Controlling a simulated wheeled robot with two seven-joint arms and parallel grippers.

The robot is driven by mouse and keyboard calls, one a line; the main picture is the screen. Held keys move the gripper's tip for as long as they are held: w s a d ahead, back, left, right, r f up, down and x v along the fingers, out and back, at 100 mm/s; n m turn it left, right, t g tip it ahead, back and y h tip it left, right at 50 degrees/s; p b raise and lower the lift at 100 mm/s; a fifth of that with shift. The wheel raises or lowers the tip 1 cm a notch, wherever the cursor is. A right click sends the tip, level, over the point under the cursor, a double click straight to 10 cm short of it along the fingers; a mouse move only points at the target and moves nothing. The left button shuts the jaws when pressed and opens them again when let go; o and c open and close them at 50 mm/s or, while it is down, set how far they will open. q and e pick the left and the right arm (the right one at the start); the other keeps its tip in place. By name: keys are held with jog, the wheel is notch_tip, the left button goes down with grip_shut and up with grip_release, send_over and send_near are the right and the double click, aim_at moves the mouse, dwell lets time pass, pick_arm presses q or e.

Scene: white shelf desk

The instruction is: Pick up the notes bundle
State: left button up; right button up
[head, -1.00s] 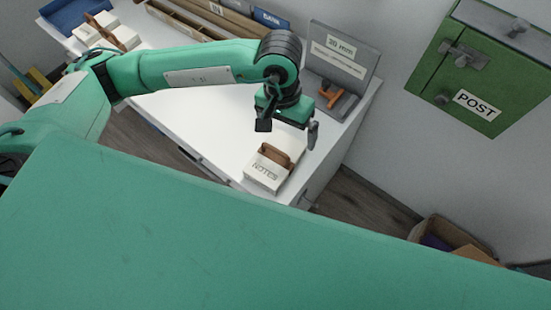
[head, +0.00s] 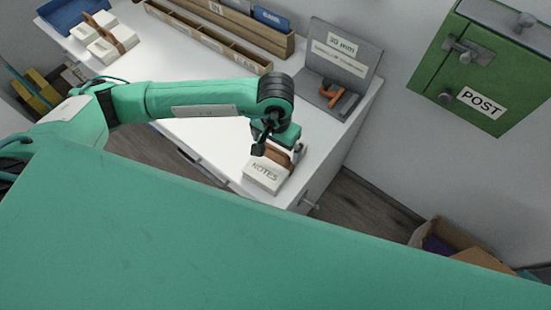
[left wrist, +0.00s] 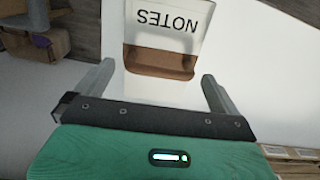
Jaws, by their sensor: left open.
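The notes bundle (head: 264,174) is a white block marked NOTES with a brown band, lying near the front right corner of the white desk. In the left wrist view the bundle (left wrist: 168,24) is upside down, with its brown band (left wrist: 158,62) nearest the jaws. My left gripper (head: 279,152) is over the band end of the bundle in the head view. In the left wrist view its two fingers (left wrist: 157,82) are wide apart, one to each side of the band, with a gap on both sides. Nothing is gripped. My right gripper is not in view.
A grey stand (head: 341,60) with an orange piece is behind the bundle. A wooden divided tray (head: 205,38) runs along the desk's back. A second white bundle (head: 107,44) and a blue tray (head: 72,12) are far left. A green POST box (head: 480,62) hangs at right.

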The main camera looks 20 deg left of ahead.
aim_at(275, 157)
pick_arm(q)
notch_tip(275, 157, down, 2)
jog(key=shift+f+b, duration=0.15)
jog(key=shift+b, duration=0.15)
jog(key=c, duration=1.7)
